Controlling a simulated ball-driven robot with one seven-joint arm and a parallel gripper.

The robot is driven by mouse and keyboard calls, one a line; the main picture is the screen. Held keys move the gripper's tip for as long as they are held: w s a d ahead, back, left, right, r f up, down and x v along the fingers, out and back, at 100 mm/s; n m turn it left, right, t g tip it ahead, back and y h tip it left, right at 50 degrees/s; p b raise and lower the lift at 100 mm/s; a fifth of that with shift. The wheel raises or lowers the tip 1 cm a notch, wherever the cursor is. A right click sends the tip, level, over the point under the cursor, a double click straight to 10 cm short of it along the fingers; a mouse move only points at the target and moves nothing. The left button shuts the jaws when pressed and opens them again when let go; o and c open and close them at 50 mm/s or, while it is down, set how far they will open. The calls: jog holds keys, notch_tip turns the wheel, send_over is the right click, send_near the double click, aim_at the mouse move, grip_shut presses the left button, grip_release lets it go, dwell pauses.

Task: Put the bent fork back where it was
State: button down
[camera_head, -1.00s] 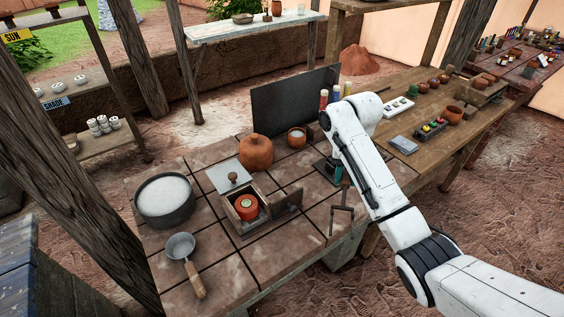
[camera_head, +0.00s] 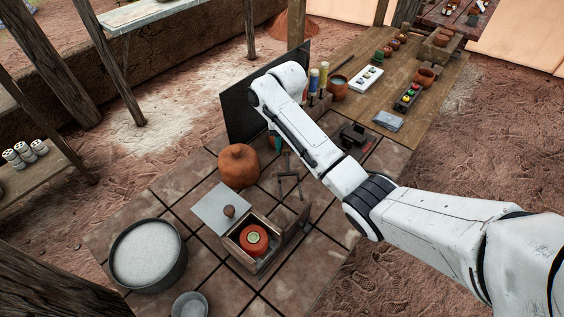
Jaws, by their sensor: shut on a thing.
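My white arm reaches in from the right, and its end hangs over the tiled bench top (camera_head: 325,235). My gripper (camera_head: 281,150) is small and partly hidden behind the forearm, just right of the round clay pot. It is shut on the bent fork (camera_head: 288,182), a thin dark piece with prongs pointing down toward the tiles. A teal part shows above the fork; I cannot tell whether it is a handle. I cannot tell whether the prongs touch the bench.
The clay pot (camera_head: 238,167) and upright dark panel (camera_head: 252,100) stand close by. An open box (camera_head: 278,258) with an orange pot is in front. A bowl of white powder (camera_head: 147,253) is at left. A dark metal fixture (camera_head: 355,136) lies right of the arm.

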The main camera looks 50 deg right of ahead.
jog(key=shift+f, duration=3.4)
jog(key=c, duration=0.8)
grip_release()
jog(key=shift+o, duration=0.2)
notch_tip(320, 180, up, 12)
jog(key=shift+w+d+r+p, duration=0.1)
jog(key=shift+d+r+p, duration=0.05)
jog(key=shift+p, duration=0.4)
